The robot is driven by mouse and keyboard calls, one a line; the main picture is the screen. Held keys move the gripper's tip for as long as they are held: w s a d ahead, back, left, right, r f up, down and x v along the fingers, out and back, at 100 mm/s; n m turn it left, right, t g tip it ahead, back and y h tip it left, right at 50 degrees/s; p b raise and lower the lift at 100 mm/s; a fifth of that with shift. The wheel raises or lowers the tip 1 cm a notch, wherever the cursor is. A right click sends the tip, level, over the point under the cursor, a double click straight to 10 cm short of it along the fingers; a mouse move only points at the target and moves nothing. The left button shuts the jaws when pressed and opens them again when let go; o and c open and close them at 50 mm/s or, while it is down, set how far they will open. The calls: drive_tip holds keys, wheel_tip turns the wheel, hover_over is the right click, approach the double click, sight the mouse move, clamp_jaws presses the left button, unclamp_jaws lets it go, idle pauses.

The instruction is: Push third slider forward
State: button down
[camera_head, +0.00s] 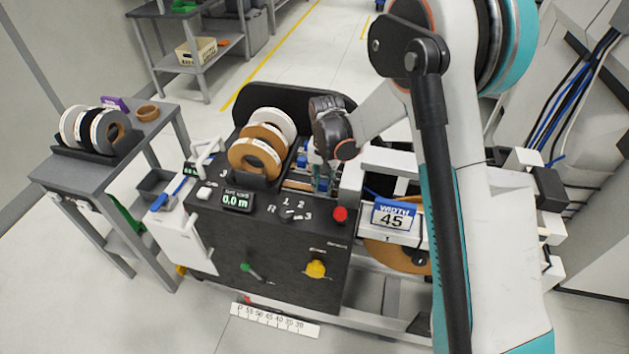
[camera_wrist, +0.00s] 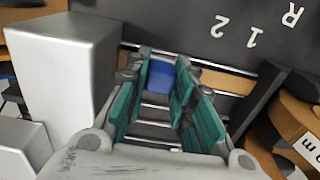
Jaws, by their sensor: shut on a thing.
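My gripper (camera_head: 322,172) reaches down into the slider area of the black edge banding machine (camera_head: 270,235), beside the tape rolls. In the wrist view its teal-padded fingers (camera_wrist: 162,82) are closed around a blue slider (camera_wrist: 161,76), which sits on metal rails. In the head view, blue slider parts (camera_head: 302,159) show just left of the fingers. The arm and wrist hide part of the rails, and I cannot tell the sliders' order for certain.
Brown and white tape rolls (camera_head: 255,157) stand left of my gripper. A pale block (camera_wrist: 66,75) stands close beside the fingers. A grey side table (camera_head: 75,175) is farther left.

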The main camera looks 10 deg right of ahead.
sight(326, 182)
drive_tip(key=shift+d, duration=0.2)
drive_tip(key=c, duration=1.6)
unclamp_jaws()
drive_tip(key=shift+d, duration=0.1)
drive_tip(key=shift+c, duration=0.2)
drive_tip(key=shift+r, duration=0.1)
wheel_tip(326, 182, up, 12)
